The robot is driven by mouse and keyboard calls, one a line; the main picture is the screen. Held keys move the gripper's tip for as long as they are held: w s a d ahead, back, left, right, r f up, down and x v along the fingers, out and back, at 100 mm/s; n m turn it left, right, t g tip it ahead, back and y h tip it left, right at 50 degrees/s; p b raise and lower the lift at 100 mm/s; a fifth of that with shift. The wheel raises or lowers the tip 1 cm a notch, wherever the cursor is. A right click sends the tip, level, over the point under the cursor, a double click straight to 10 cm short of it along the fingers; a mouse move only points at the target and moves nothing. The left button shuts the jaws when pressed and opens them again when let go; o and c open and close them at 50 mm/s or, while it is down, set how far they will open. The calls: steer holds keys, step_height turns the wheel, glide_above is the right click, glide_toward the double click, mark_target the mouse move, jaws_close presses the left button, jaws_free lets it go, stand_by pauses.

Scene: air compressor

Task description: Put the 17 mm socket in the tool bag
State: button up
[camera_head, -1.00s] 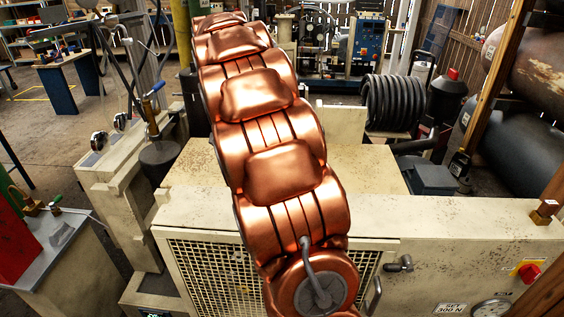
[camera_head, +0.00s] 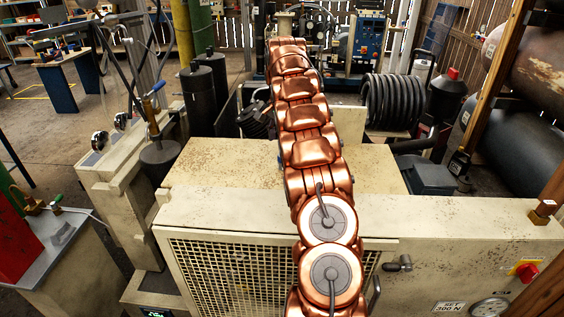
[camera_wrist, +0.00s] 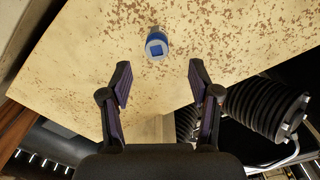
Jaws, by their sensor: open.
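A small socket (camera_wrist: 157,44) with a blue band and a square opening sits on a cream, rust-speckled surface (camera_wrist: 230,40) in the wrist view. I cannot read its size. My gripper (camera_wrist: 160,80) is open and empty, its two dark fingers apart. In the picture the socket lies beyond the fingertips, roughly centred between them, and nothing touches it. In the head view my arm crosses the middle, and I can make out neither the gripper nor the socket there. I cannot pick out the tool bag in either view.
In the head view a cream machine housing (camera_head: 220,205) with a mesh grille fills the front. Dark cylinders (camera_head: 205,95) stand behind it at left. A coiled black hose (camera_head: 392,103) lies at right; black ribbed coils (camera_wrist: 262,105) also show in the wrist view.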

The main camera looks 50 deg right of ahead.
steer(key=shift+d+f, duration=0.2)
steer(key=shift+f, duration=0.35)
steer(key=shift+s+a+f+p, duration=0.15)
steer(key=shift+f+p, duration=0.4)
steer(key=shift+f, duration=1.2)
steer(key=shift+s+f+p, duration=0.1)
steer(key=shift+f+p, duration=0.45)
steer(key=shift+f, duration=1.15)
jaws_close()
